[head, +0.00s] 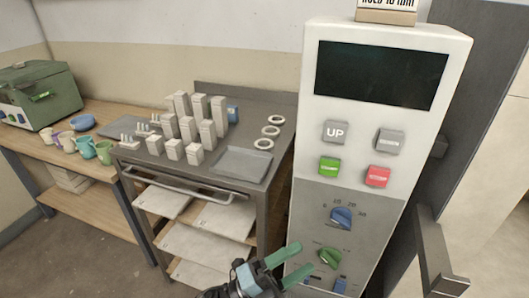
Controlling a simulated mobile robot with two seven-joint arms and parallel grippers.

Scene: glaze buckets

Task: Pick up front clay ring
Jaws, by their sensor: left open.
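Three white clay rings lie in a row on the right side of the dark metal cart top in the head view. The front clay ring (263,148) is nearest, with the middle ring (270,135) and the back ring (277,123) behind it. My left gripper (304,257) is at the bottom, with its two green fingers apart and empty. It is well below the rings in the picture, in front of the control cabinet's lower part. My right gripper is not in view.
A tall white-and-grey control cabinet (385,133) stands close to the rings' right. A shallow grey tray (243,163) lies left of the front ring. Several pale blocks (207,134) stand behind it. A wooden table (95,168) with cups is at left.

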